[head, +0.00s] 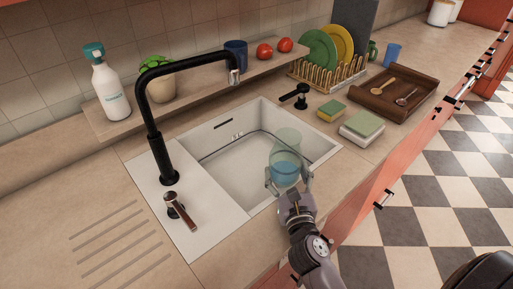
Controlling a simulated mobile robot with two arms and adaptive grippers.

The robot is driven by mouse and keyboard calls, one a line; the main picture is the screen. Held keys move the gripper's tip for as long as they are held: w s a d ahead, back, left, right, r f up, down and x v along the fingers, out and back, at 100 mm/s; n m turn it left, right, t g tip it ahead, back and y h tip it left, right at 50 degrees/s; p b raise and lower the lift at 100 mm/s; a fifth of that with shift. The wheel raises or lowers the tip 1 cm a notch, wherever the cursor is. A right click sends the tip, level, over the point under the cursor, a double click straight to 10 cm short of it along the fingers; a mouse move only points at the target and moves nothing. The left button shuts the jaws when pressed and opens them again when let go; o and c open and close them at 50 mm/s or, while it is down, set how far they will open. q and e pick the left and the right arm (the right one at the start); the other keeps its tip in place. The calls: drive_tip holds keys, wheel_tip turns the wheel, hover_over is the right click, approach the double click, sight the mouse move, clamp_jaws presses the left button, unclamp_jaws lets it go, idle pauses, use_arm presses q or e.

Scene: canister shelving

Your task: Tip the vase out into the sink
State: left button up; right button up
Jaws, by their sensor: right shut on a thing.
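A clear, greenish glass vase (287,146) with blue liquid in its lower part stands upright between the fingers of my right gripper (287,180). The gripper is shut on its lower part. Vase and gripper are over the front right part of the white sink (225,160), and I cannot tell how high above it. The basin looks empty in the part I see; the vase and gripper hide a piece of its front right. My left gripper is not in view.
A black faucet (152,125) arches over the basin, with a brown-handled lever (178,208) beside it. A black tap piece (300,96) stands behind the basin. The counter at left is clear.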

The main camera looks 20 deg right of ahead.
drive_tip(key=w+d+g+h+p, duration=0.1)
drive_tip(key=w+d+h+p, duration=0.1)
drive_tip(key=w+d, duration=0.4)
drive_tip(key=w+h, duration=0.1)
drive_tip(key=w, duration=0.2)
drive_tip(key=shift+w+d+m+g, duration=0.25)
drive_tip(key=shift+d+m+g, duration=0.1)
drive_tip(key=shift+m+g, duration=0.05)
